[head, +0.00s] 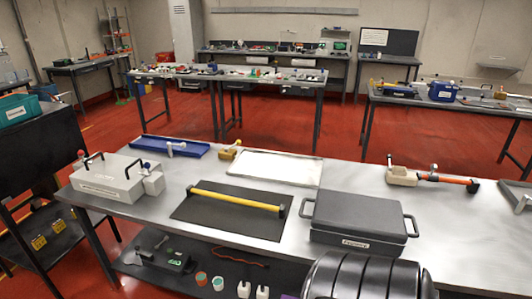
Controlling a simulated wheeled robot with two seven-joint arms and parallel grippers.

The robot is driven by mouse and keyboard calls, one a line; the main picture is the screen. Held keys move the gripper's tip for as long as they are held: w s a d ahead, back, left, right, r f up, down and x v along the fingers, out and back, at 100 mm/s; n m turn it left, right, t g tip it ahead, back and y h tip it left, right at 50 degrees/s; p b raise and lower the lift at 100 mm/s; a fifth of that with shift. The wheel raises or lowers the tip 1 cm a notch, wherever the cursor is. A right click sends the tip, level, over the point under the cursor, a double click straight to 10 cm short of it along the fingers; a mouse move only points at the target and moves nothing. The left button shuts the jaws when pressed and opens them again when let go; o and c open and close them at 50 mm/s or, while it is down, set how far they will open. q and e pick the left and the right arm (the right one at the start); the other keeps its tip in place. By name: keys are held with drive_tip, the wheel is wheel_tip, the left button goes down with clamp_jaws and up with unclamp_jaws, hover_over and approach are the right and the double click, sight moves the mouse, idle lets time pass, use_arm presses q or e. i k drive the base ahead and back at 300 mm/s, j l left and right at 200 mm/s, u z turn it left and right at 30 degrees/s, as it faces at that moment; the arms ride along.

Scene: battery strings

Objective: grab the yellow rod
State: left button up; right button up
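The yellow rod (237,199) lies on a black mat (222,218) on the metal workbench. It slants slightly down from left to right, and it has a dark piece at each end. Nothing is touching it from above. Neither of my grippers shows in the head view.
A pale box with black handles (110,178) stands left of the mat, and a dark grey case (358,218) stands right. Behind are a blue tray (184,153), a white tray (275,168) and an orange-handled tool (446,179). The bench's right part is mostly bare.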

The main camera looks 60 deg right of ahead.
sight(191, 191)
drive_tip(key=z, duration=1.7)
